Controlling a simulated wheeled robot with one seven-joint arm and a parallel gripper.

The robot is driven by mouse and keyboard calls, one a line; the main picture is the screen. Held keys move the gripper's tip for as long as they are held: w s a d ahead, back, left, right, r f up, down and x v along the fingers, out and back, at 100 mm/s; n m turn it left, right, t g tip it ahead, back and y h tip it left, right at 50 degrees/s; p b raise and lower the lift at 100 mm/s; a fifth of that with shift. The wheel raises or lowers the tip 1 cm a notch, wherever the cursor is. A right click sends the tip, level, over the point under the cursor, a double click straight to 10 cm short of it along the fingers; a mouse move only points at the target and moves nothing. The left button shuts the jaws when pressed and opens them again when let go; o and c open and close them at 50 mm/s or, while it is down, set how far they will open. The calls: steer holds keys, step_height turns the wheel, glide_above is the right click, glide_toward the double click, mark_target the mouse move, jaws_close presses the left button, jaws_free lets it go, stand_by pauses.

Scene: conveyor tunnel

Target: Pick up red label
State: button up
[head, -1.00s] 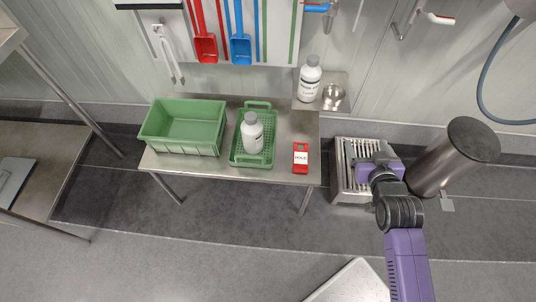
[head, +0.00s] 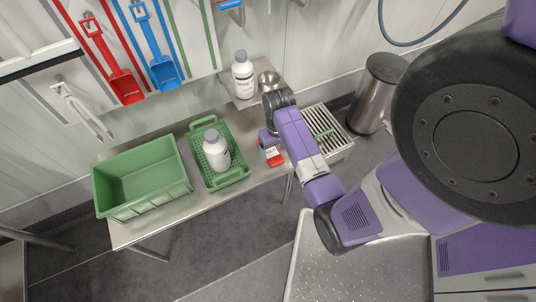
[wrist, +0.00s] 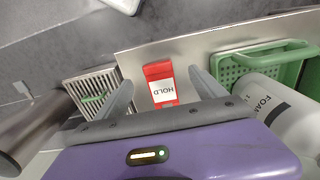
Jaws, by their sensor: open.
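The red label (head: 274,157), a small red tag with a white field, lies flat near the right end of the metal table (head: 190,210). In the wrist view the red label (wrist: 161,84) shows the word HOLD, upside down. My gripper (wrist: 160,88) is open, with one finger on each side of the label as seen from the wrist. I cannot tell how high the fingers are above the table. In the head view my gripper (head: 266,138) is at the label and partly hides it.
A green basket (head: 238,176) with a white bottle (head: 215,150) stands close left of the label. A green bin (head: 100,193) is further left. Another bottle (head: 242,75) and a metal bowl (head: 268,82) are on a shelf behind. A slatted metal unit (head: 335,152) stands right.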

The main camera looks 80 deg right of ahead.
mark_target(277, 161)
steer(key=f, duration=0.2)
steer(key=f+b, duration=0.1)
steer(key=f, duration=0.3)
steer(key=shift+s+d+f, duration=0.15)
steer(key=shift+s+f, duration=0.05)
steer(key=shift+s, duration=0.05)
steer(key=c, duration=1.4)
steer(key=shift+r, duration=0.15)
step_height(277, 161, up, 20)
steer(key=p, duration=0.4)
